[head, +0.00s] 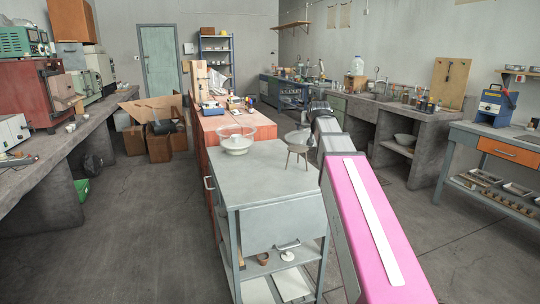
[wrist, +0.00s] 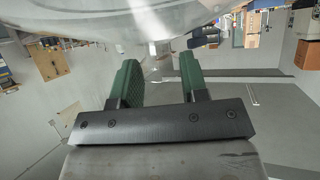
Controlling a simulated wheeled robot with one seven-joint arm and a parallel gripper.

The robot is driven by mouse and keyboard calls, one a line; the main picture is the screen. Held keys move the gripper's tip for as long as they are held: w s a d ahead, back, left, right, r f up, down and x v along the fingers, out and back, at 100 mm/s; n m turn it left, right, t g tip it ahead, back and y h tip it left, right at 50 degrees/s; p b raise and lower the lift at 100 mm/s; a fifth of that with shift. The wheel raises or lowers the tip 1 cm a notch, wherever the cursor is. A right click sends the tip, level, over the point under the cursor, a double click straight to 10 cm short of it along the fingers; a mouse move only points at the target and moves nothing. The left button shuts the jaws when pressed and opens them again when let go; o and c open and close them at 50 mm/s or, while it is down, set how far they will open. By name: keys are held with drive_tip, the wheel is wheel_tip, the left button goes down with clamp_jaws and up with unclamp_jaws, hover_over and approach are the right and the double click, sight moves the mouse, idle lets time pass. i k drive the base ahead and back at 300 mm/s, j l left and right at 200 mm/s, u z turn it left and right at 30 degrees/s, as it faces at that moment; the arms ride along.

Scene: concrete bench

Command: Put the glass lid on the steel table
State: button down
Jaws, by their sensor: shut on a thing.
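The grey steel table (head: 268,178) stands in the middle of the head view, with a lower shelf under its top. My gripper (wrist: 160,72) is shut on the glass lid (wrist: 110,18), whose clear, broad curve fills the top of the wrist view. Its pale stem shows between the two green fingers. In the head view my arm reaches away past the right side of the table. My gripper is small there and the lid cannot be clearly made out.
On the table stand a clear glass bowl with a white base (head: 236,147) at the left back and a grey three-legged stand (head: 298,150) at the right back. The front of the tabletop is clear. A red cabinet (head: 262,122) adjoins behind. Concrete benches run along both sides.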

sight(252, 182)
drive_tip(key=k+j+z, duration=0.1)
drive_tip(key=j+z, duration=0.3)
drive_tip(key=k+j+z, duration=0.1)
drive_tip(key=z, duration=0.35)
drive_tip(key=k+j+z, duration=0.15)
drive_tip(key=k+j, duration=0.3)
drive_tip(key=j, duration=0.25)
drive_tip(key=k+j+z, duration=0.1)
drive_tip(key=k+j, duration=0.4)
drive_tip(key=j, duration=0.15)
